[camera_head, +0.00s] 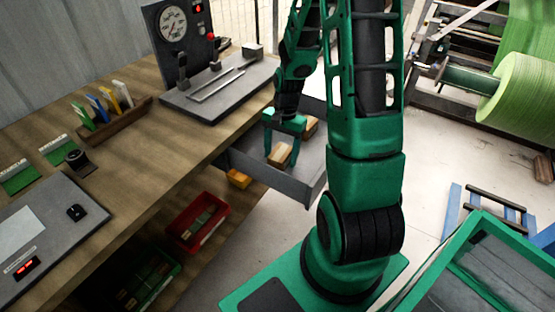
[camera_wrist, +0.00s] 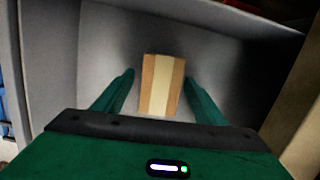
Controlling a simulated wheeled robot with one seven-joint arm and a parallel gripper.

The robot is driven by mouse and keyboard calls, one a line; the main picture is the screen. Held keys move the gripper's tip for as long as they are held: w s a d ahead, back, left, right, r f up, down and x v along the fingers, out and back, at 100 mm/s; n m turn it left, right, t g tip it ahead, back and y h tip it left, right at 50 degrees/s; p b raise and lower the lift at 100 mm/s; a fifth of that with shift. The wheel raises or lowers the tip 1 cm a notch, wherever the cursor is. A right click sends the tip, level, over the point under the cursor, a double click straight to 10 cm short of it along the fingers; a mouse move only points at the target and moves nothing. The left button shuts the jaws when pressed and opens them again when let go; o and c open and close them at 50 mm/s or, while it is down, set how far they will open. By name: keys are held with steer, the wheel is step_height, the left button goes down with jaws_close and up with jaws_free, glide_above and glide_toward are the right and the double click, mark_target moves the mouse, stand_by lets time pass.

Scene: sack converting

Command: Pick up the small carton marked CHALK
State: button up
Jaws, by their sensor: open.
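A small tan carton (camera_head: 280,155) lies in the open grey drawer (camera_head: 315,180) under the workbench. In the wrist view the carton (camera_wrist: 161,85) shows a paler band down its middle; no CHALK marking is readable. My gripper (camera_head: 282,148) reaches down into the drawer with its fingers apart. In the wrist view my gripper (camera_wrist: 158,80) has one green finger on each side of the carton, with gaps showing, and holds nothing. A second tan carton (camera_head: 310,126) lies farther back in the drawer, partly hidden by my arm.
An orange block (camera_head: 238,178) lies left of the drawer, below the bench top. A red bin (camera_head: 198,222) and a green bin (camera_head: 150,277) sit under the workbench (camera_head: 165,160). The drawer walls stand close around my gripper. A green-rimmed container (camera_head: 460,250) stands at right.

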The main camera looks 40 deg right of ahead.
steer(key=shift+f, duration=0.35)
steer(key=c, duration=1.1)
steer(key=shift+r, duration=0.1)
steer(key=shift+c, duration=0.2)
